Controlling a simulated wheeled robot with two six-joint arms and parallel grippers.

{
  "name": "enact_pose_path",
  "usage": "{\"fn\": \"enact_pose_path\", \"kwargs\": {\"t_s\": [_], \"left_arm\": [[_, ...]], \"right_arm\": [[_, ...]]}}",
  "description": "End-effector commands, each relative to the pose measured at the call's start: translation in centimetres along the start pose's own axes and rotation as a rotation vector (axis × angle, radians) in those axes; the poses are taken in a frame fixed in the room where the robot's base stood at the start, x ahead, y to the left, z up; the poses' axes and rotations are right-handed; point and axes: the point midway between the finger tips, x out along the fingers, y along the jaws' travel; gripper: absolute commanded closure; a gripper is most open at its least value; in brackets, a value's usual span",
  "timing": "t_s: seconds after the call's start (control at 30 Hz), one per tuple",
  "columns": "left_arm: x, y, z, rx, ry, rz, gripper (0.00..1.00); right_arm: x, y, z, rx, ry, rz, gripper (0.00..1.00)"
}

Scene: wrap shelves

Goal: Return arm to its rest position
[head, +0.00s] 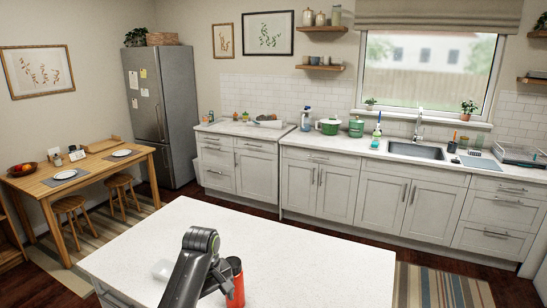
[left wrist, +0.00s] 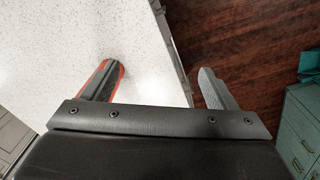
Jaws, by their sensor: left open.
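My left arm comes into the head view at the bottom, over the white island worktop (head: 300,255). In the left wrist view my left gripper (left wrist: 157,68) is open, its two fingers wide apart with nothing between them. One finger is over the white worktop (left wrist: 90,30), the other over the dark wood floor (left wrist: 235,40). A red thing (head: 237,287) shows beside my arm in the head view, partly hidden. Red also edges the left-hand finger in the wrist view; I cannot tell whether it is the same thing. My right gripper is not in view.
The island's right part is clear. Teal drawers (left wrist: 299,130) stand at the right in the wrist view. A dining table (head: 85,174) with stools is at the left; sink cabinets (head: 380,203) line the back.

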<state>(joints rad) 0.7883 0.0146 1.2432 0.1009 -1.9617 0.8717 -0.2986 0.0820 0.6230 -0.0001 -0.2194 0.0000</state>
Motion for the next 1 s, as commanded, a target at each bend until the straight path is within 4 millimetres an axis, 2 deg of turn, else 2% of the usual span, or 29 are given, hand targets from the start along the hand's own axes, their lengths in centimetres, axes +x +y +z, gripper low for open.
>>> {"fn": "enact_pose_path", "kwargs": {"t_s": [0.27,0.4,0.6,0.77,0.9,1.0], "left_arm": [[5.0,-5.4,1.6,0.071,0.029,0.030,0.20],[8.1,-10.0,3.5,0.135,0.064,0.046,0.20],[10.8,-17.0,7.0,0.236,0.128,0.050,0.20],[11.6,-22.6,10.5,0.323,0.183,0.036,0.20],[11.0,-27.1,13.8,0.404,0.230,0.012,0.20],[10.2,-29.6,15.7,0.457,0.259,-0.004,0.20]], "right_arm": [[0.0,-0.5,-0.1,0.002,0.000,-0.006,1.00],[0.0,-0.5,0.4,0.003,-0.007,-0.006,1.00],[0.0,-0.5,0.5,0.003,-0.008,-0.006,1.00],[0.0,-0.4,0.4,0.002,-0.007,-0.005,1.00],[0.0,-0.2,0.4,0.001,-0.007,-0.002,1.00],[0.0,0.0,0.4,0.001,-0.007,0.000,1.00]]}}
